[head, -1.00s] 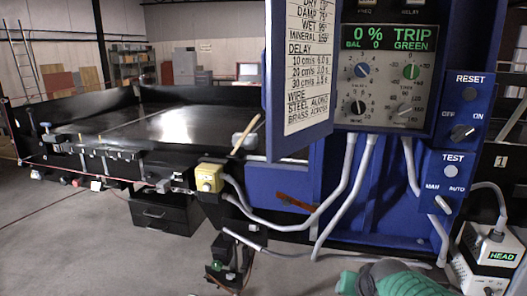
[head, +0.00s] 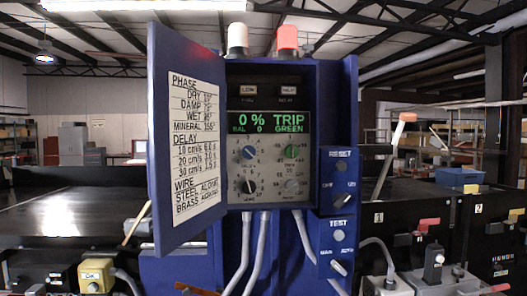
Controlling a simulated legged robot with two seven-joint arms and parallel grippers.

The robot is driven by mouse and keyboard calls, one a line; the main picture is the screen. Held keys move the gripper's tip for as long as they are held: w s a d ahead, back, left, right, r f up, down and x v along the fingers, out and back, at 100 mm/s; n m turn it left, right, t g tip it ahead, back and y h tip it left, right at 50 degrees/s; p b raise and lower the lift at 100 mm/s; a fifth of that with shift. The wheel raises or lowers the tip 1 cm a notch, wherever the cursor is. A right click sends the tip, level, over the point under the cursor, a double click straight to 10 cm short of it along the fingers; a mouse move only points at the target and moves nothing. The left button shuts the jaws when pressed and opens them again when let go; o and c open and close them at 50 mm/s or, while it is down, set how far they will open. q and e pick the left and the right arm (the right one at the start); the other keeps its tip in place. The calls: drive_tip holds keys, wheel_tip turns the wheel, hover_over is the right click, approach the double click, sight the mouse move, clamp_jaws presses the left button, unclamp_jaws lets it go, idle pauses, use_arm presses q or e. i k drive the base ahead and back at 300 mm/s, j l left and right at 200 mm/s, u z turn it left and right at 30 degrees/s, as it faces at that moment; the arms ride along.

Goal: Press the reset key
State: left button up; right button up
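The blue reset panel (head: 351,187) is on the right side of the open blue control cabinet (head: 304,95). The cabinet display (head: 268,123) reads 0 % TRIP, BAL 0 and GREEN. Neither gripper is in the head view.
The cabinet door (head: 165,150) with a settings chart is swung open left. A test panel (head: 338,245) sits below the reset panel. Grey cables hang below the cabinet. A black conveyor (head: 70,212) is at left; boxes with levers (head: 432,262) stand at lower right.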

sight(341, 166)
drive_tip(key=i+j+z, duration=0.15)
drive_tip(key=j+z, duration=0.15)
drive_tip(key=i+j+z, duration=0.15)
drive_tip(key=j+z, duration=0.15)
drive_tip(key=i+j+z, duration=0.1)
drive_tip(key=j+z, duration=0.55)
drive_tip(key=j, duration=0.65)
drive_tip(key=i+j, duration=0.15)
drive_tip(key=j, duration=0.55)
drive_tip(key=l+z, duration=0.05)
